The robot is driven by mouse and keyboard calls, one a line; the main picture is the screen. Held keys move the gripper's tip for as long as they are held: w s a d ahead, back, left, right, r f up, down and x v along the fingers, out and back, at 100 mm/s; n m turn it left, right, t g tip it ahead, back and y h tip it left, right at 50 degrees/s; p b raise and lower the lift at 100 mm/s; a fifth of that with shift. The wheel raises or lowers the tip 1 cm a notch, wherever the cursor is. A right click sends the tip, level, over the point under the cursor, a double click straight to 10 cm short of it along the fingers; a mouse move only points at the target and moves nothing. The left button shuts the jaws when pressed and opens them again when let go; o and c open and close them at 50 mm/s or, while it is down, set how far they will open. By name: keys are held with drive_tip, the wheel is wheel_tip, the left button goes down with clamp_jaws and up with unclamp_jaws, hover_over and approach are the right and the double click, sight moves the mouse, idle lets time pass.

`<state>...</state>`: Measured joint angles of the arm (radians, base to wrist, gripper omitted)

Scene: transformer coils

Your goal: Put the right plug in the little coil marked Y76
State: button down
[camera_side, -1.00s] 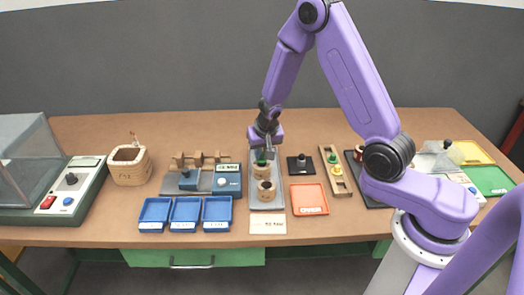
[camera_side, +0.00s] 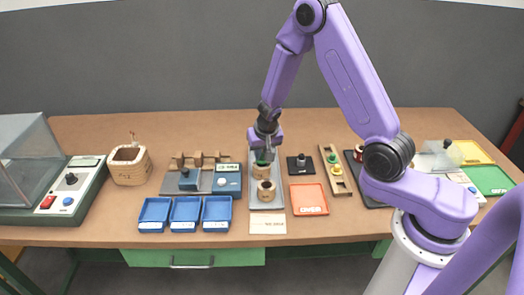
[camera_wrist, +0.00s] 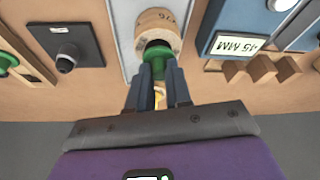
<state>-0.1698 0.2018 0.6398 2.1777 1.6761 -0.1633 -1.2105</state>
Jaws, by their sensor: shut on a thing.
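My gripper (camera_wrist: 155,88) is shut on a green plug (camera_wrist: 157,52). The plug is at the mouth of a small wooden coil (camera_wrist: 150,20); how deep it sits cannot be told. The coil's side bears an upside-down marking ending in 76; the rest is hard to read. In the side view this coil (camera_side: 261,173) stands at the back of a grey tray (camera_side: 280,203), with my gripper (camera_side: 264,155) just above it. A second wooden coil (camera_side: 266,193) stands in front of it, its opening facing up.
A wooden rack (camera_side: 343,188) with green and yellow plugs is to the right. A black block with a dark knob (camera_side: 300,164) lies between. Blue trays (camera_side: 185,224) and a red tray (camera_side: 308,210) lie in front.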

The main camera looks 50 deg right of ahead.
drive_tip(key=shift+f, duration=0.55)
drive_tip(key=c, duration=0.6)
unclamp_jaws()
drive_tip(key=shift+o, duration=0.2)
drive_tip(key=shift+r, duration=3.15)
